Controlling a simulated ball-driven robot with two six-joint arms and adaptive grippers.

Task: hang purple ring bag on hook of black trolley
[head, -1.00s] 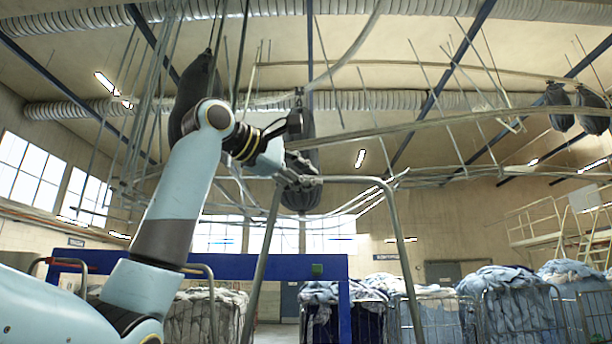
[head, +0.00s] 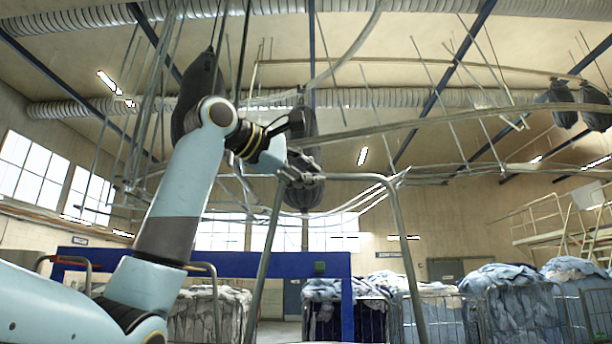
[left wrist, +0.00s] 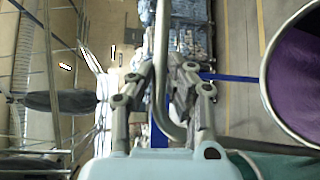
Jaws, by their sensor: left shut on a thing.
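My left gripper (head: 306,180) is raised in front of the hanging dark bags. It is shut on a bent grey metal tube (head: 345,178), which spreads into two long legs going down out of the head view. In the left wrist view the tube (left wrist: 162,60) passes between the fingers of the left gripper (left wrist: 160,75). The purple ring bag (left wrist: 297,75) shows only at the right edge of that view, as purple cloth inside a metal rim. Whether the tube joins this rim is hidden. I cannot make out a black trolley or its hook. My right gripper is out of view.
Dark bags hang overhead, one at left (head: 198,90), one behind my gripper (head: 306,205), two at right (head: 562,105). Overhead rails (head: 470,120) cross the scene. A blue beam (head: 240,266) and carts of laundry (head: 515,310) stand lower behind.

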